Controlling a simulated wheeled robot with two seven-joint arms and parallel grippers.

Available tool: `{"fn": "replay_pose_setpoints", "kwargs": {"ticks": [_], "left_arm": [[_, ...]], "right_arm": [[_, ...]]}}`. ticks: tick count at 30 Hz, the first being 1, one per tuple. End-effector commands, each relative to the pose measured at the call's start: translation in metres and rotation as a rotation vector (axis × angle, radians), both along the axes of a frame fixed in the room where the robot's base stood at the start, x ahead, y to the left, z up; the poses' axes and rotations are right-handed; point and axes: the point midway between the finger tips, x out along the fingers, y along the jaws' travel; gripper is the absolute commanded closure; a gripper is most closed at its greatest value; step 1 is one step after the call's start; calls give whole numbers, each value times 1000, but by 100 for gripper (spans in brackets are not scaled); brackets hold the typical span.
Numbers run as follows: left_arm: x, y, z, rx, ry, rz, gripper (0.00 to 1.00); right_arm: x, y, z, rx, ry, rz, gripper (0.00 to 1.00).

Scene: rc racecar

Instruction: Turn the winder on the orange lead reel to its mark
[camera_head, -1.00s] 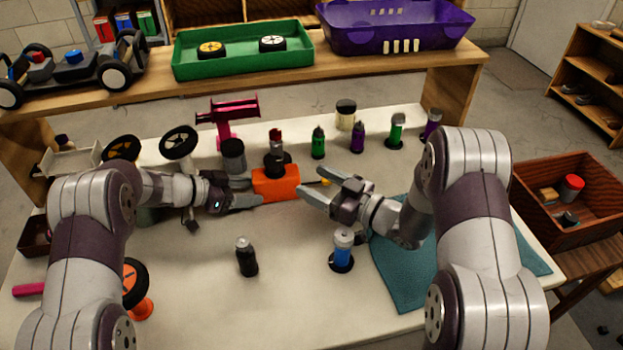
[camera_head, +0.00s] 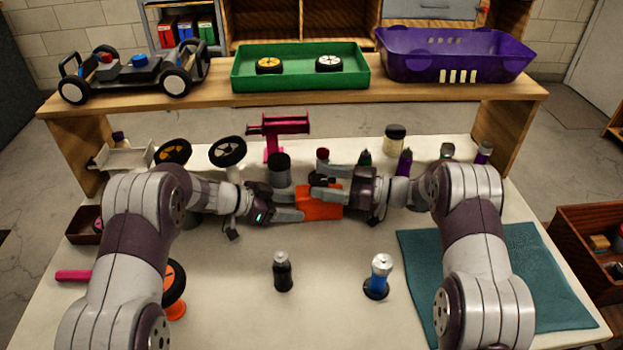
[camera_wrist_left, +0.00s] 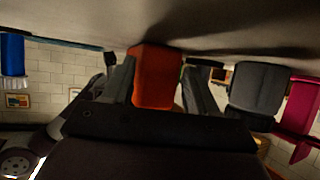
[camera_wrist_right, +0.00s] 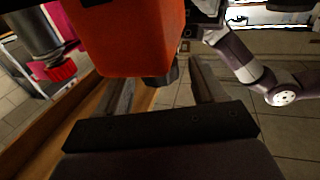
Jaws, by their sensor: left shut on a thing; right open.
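The orange lead reel (camera_head: 320,207) is a boxy orange body above the white table, with its right side partly hidden by my right gripper in the head view. My left gripper (camera_head: 303,207) is shut on it from the left; the left wrist view shows the orange body (camera_wrist_left: 157,75) between the fingers. My right gripper (camera_head: 328,190) is open at the reel's right end. In the right wrist view, a dark round knob (camera_wrist_right: 161,78), perhaps the winder, protrudes from the orange body (camera_wrist_right: 130,38) between the open fingers. I cannot make out a mark.
A black bottle (camera_head: 283,272) and a blue bottle (camera_head: 377,277) stand in front. A dark grey jar (camera_head: 280,170) and a pink stand (camera_head: 272,135) are close behind the reel. A teal mat (camera_head: 510,290) lies at right. The front middle of the table is mostly clear.

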Motion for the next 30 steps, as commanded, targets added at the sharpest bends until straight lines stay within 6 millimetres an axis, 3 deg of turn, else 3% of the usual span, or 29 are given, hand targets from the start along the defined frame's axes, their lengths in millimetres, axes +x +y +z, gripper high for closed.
{"fn": "replay_pose_setpoints", "kwargs": {"ticks": [6,15,17,20,30], "left_arm": [[0,0,0,0,0,0,69],[0,0,0,0,0,0,69],[0,0,0,0,0,0,69],[0,0,0,0,0,0,69],[0,0,0,0,0,1,69]], "right_arm": [[9,31,-1,0,2,0,31],[11,35,0,0,1,-2,31],[11,35,0,0,1,-2,48],[10,35,0,0,1,-2,80],[10,35,0,1,0,-19,84]]}}
